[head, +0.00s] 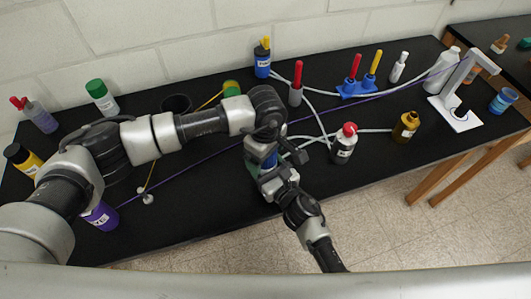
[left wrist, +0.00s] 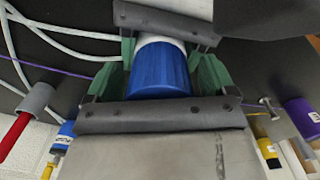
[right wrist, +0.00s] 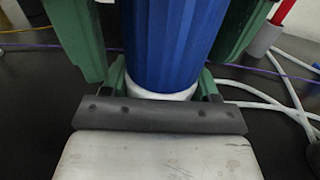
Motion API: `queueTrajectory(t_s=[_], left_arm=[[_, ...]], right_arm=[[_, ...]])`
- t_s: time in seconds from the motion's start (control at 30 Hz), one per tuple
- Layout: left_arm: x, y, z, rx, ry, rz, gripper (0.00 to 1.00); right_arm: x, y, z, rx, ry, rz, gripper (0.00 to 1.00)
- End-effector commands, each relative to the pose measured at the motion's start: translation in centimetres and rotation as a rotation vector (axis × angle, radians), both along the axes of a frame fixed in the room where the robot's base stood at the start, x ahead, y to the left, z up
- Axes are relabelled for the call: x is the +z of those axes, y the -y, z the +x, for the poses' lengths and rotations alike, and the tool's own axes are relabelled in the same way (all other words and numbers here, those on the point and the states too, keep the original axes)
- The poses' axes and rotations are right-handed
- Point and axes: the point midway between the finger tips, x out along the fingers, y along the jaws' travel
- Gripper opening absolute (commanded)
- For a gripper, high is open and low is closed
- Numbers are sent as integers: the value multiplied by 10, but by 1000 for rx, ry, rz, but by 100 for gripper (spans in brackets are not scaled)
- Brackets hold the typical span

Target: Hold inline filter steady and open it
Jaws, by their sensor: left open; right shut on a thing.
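The inline filter has a ribbed blue part and a white part; in the head view only a bit of blue (head: 268,161) shows between my two grippers. My left gripper (head: 262,150) comes from above. In the left wrist view its green fingers stand on both sides of the blue part (left wrist: 160,70), open, with the white part (left wrist: 160,38) beyond. My right gripper (head: 276,180) is shut on the white part, whose edge shows below the blue part in the right wrist view (right wrist: 160,92). The filter is held above the black table. Much of it is hidden by the grippers.
White tubes (head: 320,118) and a purple line (head: 180,168) run nearby.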

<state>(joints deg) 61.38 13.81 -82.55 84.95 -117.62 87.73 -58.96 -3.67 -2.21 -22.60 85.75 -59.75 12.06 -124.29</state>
Motion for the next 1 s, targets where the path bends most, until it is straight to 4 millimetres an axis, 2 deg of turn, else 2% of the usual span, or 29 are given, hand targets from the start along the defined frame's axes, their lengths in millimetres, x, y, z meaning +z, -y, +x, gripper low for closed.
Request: queueTrajectory(t_s=[0.33, 0.4, 0.67, 0.77, 1.0], left_arm=[[40, 0, 1, 0, 2, 0, 85], [45, 0, 0, -5, 2, -1, 80], [75, 1, -1, -169, 0, -4, 80], [73, 0, -1, -189, -2, 0, 80], [39, 0, -1, -186, -4, 0, 80]], right_arm=[[-1, 0, 0, 0, -3, -1, 0], [-1, 0, 0, 0, -2, 0, 0], [-1, 0, 0, 0, -2, 0, 0], [-1, 0, 0, 0, -2, 0, 0], [-1, 0, 0, 0, -2, 0, 0]])
